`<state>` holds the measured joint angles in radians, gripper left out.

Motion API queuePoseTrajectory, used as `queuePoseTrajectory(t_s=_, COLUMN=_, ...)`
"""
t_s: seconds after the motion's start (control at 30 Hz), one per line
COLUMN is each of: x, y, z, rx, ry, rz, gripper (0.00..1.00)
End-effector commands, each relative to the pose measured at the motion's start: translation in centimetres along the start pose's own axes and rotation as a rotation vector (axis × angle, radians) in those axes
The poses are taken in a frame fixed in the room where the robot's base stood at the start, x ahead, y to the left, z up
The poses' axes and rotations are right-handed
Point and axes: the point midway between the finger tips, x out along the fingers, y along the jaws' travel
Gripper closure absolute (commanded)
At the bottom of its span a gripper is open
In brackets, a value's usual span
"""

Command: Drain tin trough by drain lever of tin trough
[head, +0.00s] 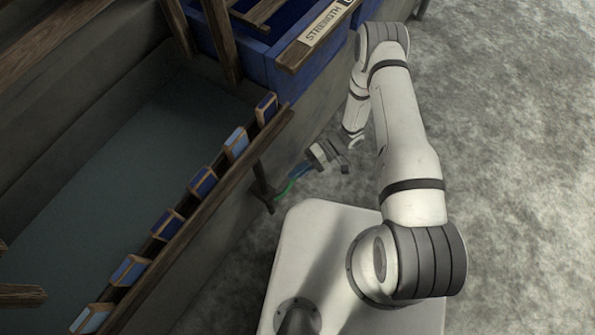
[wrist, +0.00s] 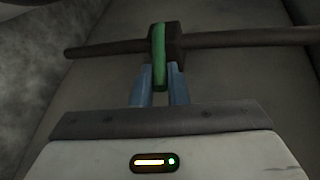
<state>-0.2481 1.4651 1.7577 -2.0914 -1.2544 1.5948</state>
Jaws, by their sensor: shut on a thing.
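The tin trough (head: 105,75) is a long grey basin at the left in the head view, with a dull blue-green liquid surface (head: 110,200) inside. The drain lever (head: 261,182) is a dark bar on the trough's outer side, facing my base. In the wrist view the lever (wrist: 225,39) runs crosswise, with a thicker block and a green grip (wrist: 159,60) at its middle. My gripper (head: 284,188) is shut on the green grip; in the wrist view its blue fingers (wrist: 159,82) lie on both sides of it. The drain outlet is not visible.
A wooden rail (head: 200,212) with several blue blocks runs along the trough's near edge. A blue bin (head: 270,60) and a wooden bar labelled "STRENGTH" (head: 325,25) stand beyond. Grey floor at the right is clear.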

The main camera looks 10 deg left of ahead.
Motion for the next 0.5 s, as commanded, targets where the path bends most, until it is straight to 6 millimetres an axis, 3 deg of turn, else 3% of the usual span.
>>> queuePoseTrajectory(t_s=0.07, x=0.07, y=0.0, z=-0.13, rx=0.002, ry=0.005, rz=-0.001, gripper=1.0)
queuePoseTrajectory(t_s=0.1, x=0.04, y=0.01, z=-0.12, rx=0.002, ry=0.006, rz=-0.001, gripper=0.86)
queuePoseTrajectory(t_s=0.33, x=-0.11, y=0.04, z=-0.06, rx=0.003, ry=0.008, rz=-0.002, gripper=0.67)
queuePoseTrajectory(t_s=0.5, x=-0.16, y=0.05, z=-0.04, rx=0.003, ry=0.008, rz=-0.001, gripper=0.65)
